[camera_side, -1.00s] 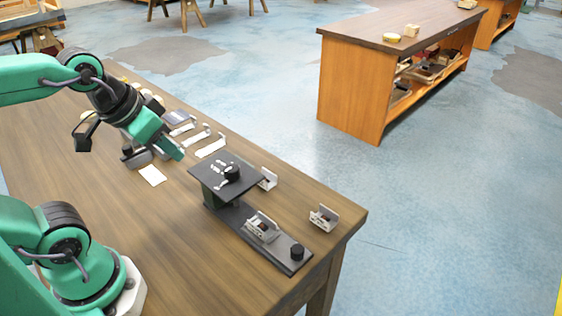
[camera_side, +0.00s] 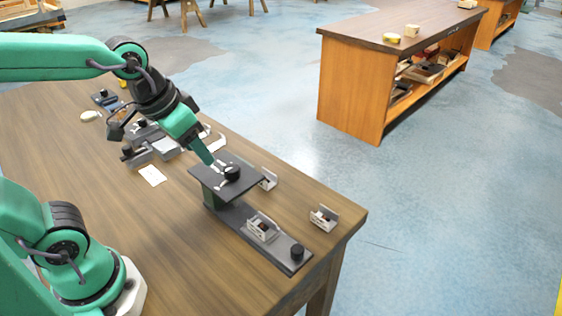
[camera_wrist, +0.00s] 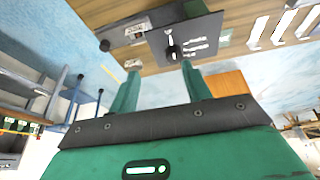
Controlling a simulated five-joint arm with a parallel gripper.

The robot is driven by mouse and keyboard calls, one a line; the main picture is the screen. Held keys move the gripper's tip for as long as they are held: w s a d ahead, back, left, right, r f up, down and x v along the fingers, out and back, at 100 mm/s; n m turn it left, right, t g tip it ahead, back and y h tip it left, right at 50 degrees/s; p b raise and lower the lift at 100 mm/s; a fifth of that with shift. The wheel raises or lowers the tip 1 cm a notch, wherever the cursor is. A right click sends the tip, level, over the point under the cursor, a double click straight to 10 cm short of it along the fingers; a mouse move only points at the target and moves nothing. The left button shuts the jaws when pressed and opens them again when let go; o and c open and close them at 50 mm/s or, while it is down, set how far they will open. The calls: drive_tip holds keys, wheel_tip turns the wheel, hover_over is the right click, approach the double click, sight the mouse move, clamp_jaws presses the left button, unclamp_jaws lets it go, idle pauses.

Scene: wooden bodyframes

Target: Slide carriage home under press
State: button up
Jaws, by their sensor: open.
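The press is a dark top plate (camera_side: 240,183) with a black knob (camera_side: 232,172) and white markings, raised on a green column. A dark rail (camera_side: 277,250) runs out from beneath it toward the lower right. The pale metal carriage (camera_side: 263,226) sits on the rail, outside the plate's cover; it also shows in the wrist view (camera_wrist: 139,31). A black knob (camera_side: 297,250) stands at the rail's outer end. My gripper (camera_side: 211,161) is open and empty, just above and left of the plate's knob. In the wrist view its two fingers (camera_wrist: 158,82) stand apart, below the plate (camera_wrist: 198,36).
Loose pale brackets stand on the table (camera_side: 75,178) at right (camera_side: 323,217) and behind the plate (camera_side: 269,179). A white card (camera_side: 152,175) and several small parts lie left of the press. The front table area is clear. The table's right edge is close to the rail.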

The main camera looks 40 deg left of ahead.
drive_tip(key=w+d+f+m+g, duration=0.1)
drive_tip(key=w+d+f+g, duration=0.2)
drive_tip(key=w+d+f, duration=0.35)
drive_tip(key=m+g, duration=0.1)
hover_over(297, 248)
drive_tip(key=shift+y, duration=0.3)
wheel_tip(297, 248, down, 7)
drive_tip(key=shift+d, duration=0.1)
drive_tip(key=shift+f, duration=0.1)
drive_tip(key=shift+f, duration=3.85)
clamp_jaws()
